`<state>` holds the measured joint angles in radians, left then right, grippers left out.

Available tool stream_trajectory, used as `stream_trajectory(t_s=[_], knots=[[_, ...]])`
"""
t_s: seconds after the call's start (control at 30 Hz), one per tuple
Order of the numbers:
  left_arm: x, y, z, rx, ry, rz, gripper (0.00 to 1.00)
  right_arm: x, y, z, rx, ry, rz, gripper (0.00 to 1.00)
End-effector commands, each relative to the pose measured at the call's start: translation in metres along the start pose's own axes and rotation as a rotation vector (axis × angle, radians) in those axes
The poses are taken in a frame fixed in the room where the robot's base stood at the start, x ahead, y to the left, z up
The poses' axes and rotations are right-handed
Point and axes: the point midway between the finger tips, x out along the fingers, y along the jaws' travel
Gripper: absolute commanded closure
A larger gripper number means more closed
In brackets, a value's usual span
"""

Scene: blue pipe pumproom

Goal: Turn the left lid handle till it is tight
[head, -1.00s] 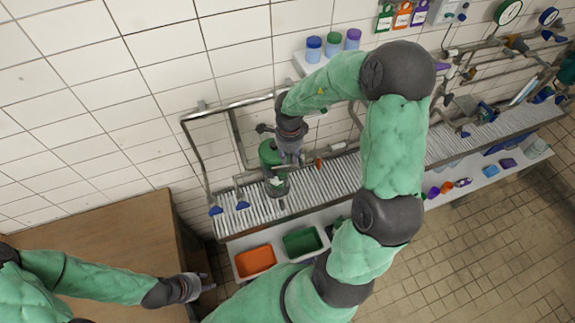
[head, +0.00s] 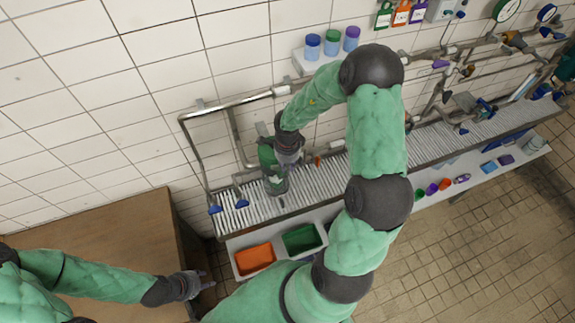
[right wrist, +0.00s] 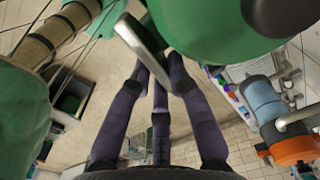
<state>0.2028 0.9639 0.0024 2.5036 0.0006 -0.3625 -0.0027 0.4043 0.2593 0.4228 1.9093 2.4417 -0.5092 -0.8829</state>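The green lidded vessel (head: 275,180) stands on the slatted bench at the wall, below the bent pipe. My right gripper (head: 292,160) is at its top from the right and hides much of its lid in the head view. In the right wrist view, the grey bar of the lid handle (right wrist: 143,46) runs between the dark purple fingertips of my right gripper (right wrist: 160,68). The fingers converge and look closed on the bar. Green rounded surfaces fill the top of that view. My left gripper (head: 203,284) is empty, its fingers apart, beside the wooden table.
The slatted bench (head: 320,180) runs along the tiled wall, with pipes and valves above. An orange bin (head: 254,258) and a green bin (head: 302,239) sit in front of it. The wooden table (head: 110,240) is at the left. Three capped jars (head: 332,43) stand on a shelf.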

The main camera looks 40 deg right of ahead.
Motion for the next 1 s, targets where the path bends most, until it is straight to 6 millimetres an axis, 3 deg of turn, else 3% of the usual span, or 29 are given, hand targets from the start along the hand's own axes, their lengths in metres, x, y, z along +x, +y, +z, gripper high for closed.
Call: stream_trajectory(t_s=[0.47, 1.0], knots=[[0.0, 0.0, 0.0, 0.0, 0.0, 0.0, 0.6, 0.001, 0.003, 0.0, 0.057, 0.002, 0.005, 1.0], [0.0, 0.0, 0.0, 0.0, 0.0, 0.0, 0.6, 0.002, 0.013, 0.004, 0.495, 0.004, 0.006, 1.0]])
